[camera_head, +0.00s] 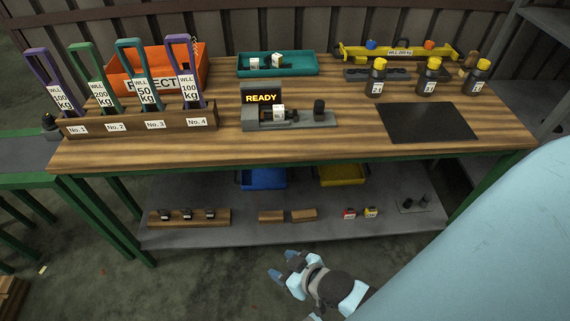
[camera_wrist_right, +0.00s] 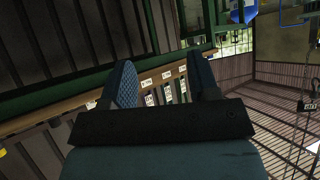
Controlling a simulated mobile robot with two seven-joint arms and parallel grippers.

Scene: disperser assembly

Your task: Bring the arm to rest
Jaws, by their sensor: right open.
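My right gripper (camera_head: 284,268) is low in front of the workbench, below the level of its lower shelf in the head view. Its two blue fingers are apart with nothing between them. In the right wrist view the open fingers (camera_wrist_right: 165,85) point away from the camera, with a wooden rack of white labels visible far beyond them. A large pale blue part of my own body fills the right side of the head view. My left gripper does not show in either view.
The wooden workbench (camera_head: 240,158) carries a rack of labelled slings (camera_head: 140,122), an orange reject bin (camera_head: 190,75), a READY device (camera_head: 262,110), a teal tray (camera_head: 300,70), a black mat (camera_head: 428,122) and yellow-capped bottles (camera_head: 430,78). The lower shelf (camera_head: 270,198) holds small parts. Floor around the gripper is clear.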

